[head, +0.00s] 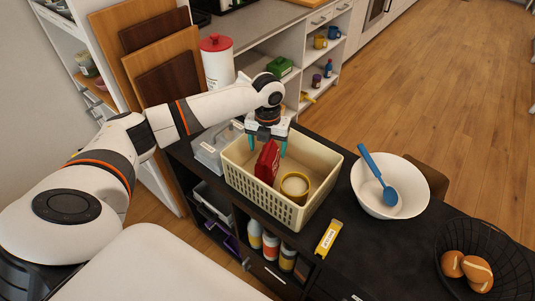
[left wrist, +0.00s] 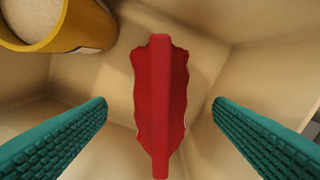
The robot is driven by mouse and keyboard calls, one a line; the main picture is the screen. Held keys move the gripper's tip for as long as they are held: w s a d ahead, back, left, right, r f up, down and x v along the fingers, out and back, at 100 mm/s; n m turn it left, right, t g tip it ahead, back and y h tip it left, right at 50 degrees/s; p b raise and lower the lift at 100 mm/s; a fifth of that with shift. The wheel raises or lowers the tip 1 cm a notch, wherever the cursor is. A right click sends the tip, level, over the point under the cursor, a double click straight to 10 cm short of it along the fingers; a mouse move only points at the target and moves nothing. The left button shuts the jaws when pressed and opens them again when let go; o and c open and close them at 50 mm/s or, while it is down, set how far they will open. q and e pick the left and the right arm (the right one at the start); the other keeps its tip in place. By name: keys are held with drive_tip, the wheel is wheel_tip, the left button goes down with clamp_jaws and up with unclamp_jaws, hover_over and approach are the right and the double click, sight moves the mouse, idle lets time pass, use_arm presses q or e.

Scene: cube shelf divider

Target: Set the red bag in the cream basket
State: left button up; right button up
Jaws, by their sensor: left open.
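The red bag (head: 267,161) is inside the cream basket (head: 265,197), upright toward the basket's far left part. In the left wrist view the red bag (left wrist: 161,100) stands between the two teal fingers, with a gap on each side. My left gripper (head: 267,145) reaches down over the basket from above and is open around the bag, not touching it. A yellow round container (head: 295,187) stands in the basket beside the bag; it also shows at the upper left of the left wrist view (left wrist: 65,42). My right gripper is not in view.
A white bowl (head: 410,185) with a blue spoon (head: 377,168) stands right of the basket. A black wire basket (head: 510,255) holds brown, egg-like items. The dark counter is clear around the yellow box.

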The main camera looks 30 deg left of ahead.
use_arm(q)
wheel_tip(320, 180, up, 8)
drive_tip(key=shift+r, duration=0.1)
drive_tip(key=shift+s, duration=0.1)
idle(0.8)
